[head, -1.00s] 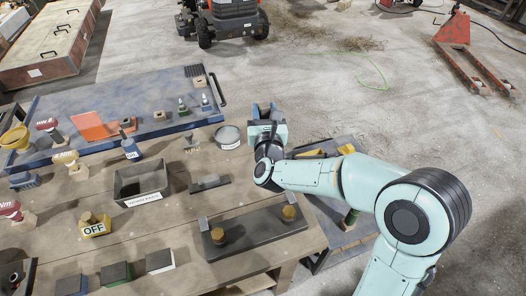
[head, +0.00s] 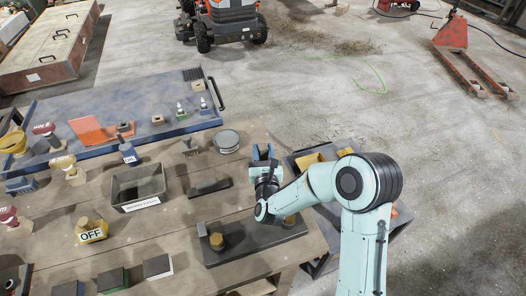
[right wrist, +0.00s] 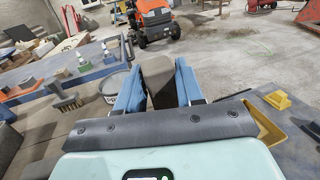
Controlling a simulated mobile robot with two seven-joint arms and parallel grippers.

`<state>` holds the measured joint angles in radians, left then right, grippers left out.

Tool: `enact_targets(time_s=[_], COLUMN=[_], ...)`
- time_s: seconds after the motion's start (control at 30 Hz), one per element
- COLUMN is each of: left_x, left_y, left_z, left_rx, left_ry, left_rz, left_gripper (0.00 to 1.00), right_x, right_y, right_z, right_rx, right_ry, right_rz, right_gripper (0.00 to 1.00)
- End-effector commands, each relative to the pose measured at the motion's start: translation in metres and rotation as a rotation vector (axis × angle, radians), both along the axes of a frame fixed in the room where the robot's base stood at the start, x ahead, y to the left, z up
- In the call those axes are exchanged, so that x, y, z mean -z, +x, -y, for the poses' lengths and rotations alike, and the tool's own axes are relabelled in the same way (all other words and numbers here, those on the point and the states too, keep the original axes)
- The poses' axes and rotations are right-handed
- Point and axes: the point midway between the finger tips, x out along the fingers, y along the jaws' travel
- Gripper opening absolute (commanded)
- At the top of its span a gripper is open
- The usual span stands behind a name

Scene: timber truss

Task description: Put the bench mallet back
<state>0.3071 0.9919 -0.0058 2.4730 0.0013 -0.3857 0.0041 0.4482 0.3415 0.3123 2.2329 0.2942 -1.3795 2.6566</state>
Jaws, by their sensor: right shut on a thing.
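My right gripper (head: 264,153) is over the right end of the workbench (head: 190,235), near the round grey tin (head: 227,140). In the right wrist view its blue fingers (right wrist: 160,85) are shut on a dark grey-brown block (right wrist: 159,80). This block may be part of the bench mallet, but its full shape is hidden by the gripper. No other mallet is clear in view. My left gripper is out of view.
A dark labelled bin (head: 137,198) stands mid-bench, with a brush (head: 189,147) and a grey block (head: 209,187) close by. Right of the bench is a low dark stand (head: 318,262) holding a yellow tray (head: 306,162). Open floor lies beyond.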

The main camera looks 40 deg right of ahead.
Motion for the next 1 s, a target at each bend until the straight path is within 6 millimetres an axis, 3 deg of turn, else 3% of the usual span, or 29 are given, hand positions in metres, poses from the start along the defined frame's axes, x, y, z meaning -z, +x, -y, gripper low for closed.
enact_targets(time_s=[0.3, 0.33, 0.4, 0.8, 1.0], left_x=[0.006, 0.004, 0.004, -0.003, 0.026], left_y=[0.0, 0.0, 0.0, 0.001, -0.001], left_z=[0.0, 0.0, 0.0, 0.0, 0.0], left_rx=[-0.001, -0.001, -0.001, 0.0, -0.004], left_ry=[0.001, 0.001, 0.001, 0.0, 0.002], left_rz=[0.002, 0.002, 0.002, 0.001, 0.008], left_gripper=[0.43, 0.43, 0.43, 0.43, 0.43], right_x=[0.002, 0.002, 0.002, -0.003, 0.003], right_y=[0.0, 0.0, 0.0, 0.0, -0.033], right_z=[0.0, 0.0, 0.0, 0.0, -0.022], right_rx=[0.0, 0.0, 0.0, 0.0, -0.005], right_ry=[-0.002, 0.0, 0.0, 0.0, -0.001], right_rz=[0.005, 0.0, 0.0, 0.0, 0.0], right_gripper=[0.0, 0.47, 0.63, 0.63, 0.63])
